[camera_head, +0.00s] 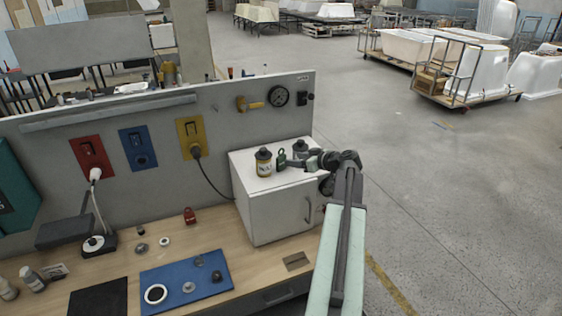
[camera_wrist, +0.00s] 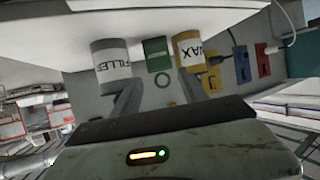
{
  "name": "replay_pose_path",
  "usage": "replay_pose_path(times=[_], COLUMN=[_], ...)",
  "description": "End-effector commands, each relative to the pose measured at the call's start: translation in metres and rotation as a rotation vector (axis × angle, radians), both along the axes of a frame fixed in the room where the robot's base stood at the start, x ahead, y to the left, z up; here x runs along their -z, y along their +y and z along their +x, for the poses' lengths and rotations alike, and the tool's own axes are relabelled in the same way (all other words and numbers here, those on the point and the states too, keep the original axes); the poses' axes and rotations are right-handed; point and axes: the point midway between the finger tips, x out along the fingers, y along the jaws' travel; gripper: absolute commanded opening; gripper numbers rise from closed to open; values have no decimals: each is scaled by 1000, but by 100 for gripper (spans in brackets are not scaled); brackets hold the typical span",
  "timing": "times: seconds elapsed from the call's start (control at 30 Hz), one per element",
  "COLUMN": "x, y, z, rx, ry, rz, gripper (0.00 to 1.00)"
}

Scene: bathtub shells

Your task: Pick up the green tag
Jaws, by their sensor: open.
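The green tag (camera_head: 281,159) is on top of the white cabinet, between the yellow WAX can (camera_head: 263,163) and the grey FILLER can (camera_head: 300,148). In the wrist view, which is upside down, the green tag (camera_wrist: 155,52) with its thin green ring is between the FILLER can (camera_wrist: 110,59) and the WAX can (camera_wrist: 187,51). My gripper (camera_head: 292,161) reaches in from the right, low over the cabinet top. In the wrist view my gripper (camera_wrist: 160,92) is open, its two fingers apart with the tag ahead between them. No contact with the tag shows.
The white cabinet (camera_head: 275,212) stands at the right end of the wooden bench (camera_head: 120,258). A grey panel with red, blue and yellow sockets rises behind. A blue mat (camera_head: 187,285) with small parts lies on the bench. The floor at right is open.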

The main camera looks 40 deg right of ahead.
Motion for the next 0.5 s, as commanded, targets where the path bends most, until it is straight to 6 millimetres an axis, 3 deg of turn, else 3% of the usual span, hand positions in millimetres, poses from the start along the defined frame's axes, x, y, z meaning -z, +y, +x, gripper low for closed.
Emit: replay_pose_path(times=[0.1, 0.33, 0.5], x=[10, 17, 34], y=[-3, -4, -4], z=[13, 21, 46], rx=[3, 7, 6], ry=[0, 0, 0], rz=[1, 0, 0], gripper=[51, 51, 51])
